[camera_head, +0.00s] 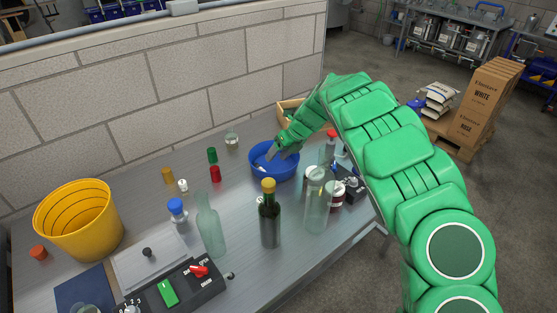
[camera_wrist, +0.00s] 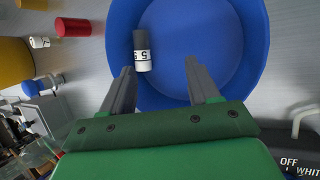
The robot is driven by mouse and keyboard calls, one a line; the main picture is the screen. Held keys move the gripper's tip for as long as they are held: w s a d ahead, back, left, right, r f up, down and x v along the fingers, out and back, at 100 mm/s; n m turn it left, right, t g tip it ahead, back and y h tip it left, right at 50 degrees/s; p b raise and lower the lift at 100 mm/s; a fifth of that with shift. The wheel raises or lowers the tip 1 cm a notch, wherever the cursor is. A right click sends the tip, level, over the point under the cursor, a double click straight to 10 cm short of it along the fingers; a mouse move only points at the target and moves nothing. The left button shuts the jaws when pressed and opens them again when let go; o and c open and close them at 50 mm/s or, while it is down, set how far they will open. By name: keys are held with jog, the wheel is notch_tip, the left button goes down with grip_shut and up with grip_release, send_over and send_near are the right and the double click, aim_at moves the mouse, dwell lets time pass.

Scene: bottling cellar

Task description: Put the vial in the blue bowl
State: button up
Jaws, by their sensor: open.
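The blue bowl (camera_head: 290,174) stands on the metal bench in the head view, and it fills the upper middle of the wrist view (camera_wrist: 258,40). The vial (camera_wrist: 141,50), white with black marks and a dark grey end, lies inside the bowl, left of its middle in the wrist view. My gripper (camera_wrist: 161,66) is open over the bowl, its two fingers apart with nothing between them. The left fingertip appears close to the vial; I cannot tell whether they touch. In the head view my gripper (camera_head: 270,154) reaches down into the bowl.
A dark bottle (camera_head: 270,220) and clear bottles (camera_head: 316,205) stand in front of the bowl. A yellow bucket (camera_head: 78,222) is at the left. Red (camera_head: 215,174) and green cylinders stand left of the bowl. A wooden box (camera_head: 289,112) is behind it.

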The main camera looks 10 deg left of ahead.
notch_tip(320, 180, up, 4)
jog(key=shift+f, duration=0.15)
dwell(0.3)
